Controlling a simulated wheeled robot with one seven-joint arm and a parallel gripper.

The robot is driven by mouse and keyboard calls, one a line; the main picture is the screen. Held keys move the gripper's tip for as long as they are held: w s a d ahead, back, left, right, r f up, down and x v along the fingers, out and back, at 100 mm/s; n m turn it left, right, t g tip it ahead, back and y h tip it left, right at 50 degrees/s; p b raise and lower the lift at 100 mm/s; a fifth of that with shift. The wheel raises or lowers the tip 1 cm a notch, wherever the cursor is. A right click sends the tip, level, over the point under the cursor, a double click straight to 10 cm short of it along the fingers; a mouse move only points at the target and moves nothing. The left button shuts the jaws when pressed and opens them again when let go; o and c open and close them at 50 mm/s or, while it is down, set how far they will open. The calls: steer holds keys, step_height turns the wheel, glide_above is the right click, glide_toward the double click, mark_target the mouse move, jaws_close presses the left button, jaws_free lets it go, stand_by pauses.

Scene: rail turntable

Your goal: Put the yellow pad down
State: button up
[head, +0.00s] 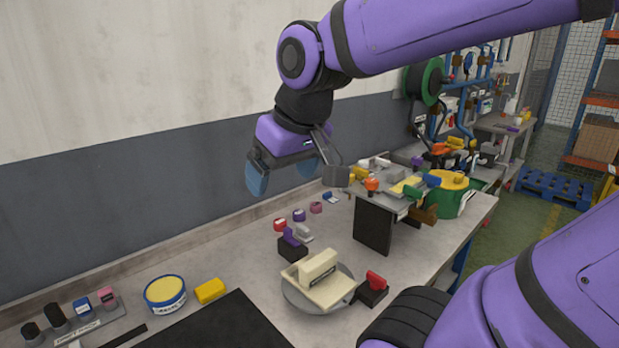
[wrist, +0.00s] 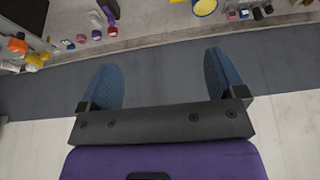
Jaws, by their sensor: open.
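A small yellow block (head: 210,291), likely the yellow pad, lies on the bench just right of a round yellow tin. My gripper (head: 283,176) hangs in the air above the back of the bench, in front of the wall, well above the block. Its two blue fingers are spread apart and nothing is between them. The wrist view also shows the open, empty gripper (wrist: 162,78), with only floor-grey wall behind the fingers. A flat pale yellow piece (head: 405,185) lies on a raised plate further right; I cannot tell whether it is a pad.
The round yellow tin (head: 165,294) has a blue band. A grey turntable (head: 290,294) carries a cream block-shaped fixture (head: 318,272). Red, purple and pink small parts stand behind it. A raised stand (head: 374,228) crowded with parts and a green-and-yellow drum (head: 454,192) are at right.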

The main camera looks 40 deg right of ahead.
steer(key=shift+t, duration=0.3)
steer(key=s, duration=0.5)
steer(key=shift+s+d+r, duration=0.2)
steer(key=shift+d, duration=0.05)
steer(key=shift+o, duration=0.2)
steer(key=shift+w, duration=0.1)
stand_by(0.6)
steer(key=g, duration=0.5)
glide_above(209, 287)
step_height(209, 287, down, 29)
step_height(209, 287, down, 12)
steer(key=shift+r, duration=0.25)
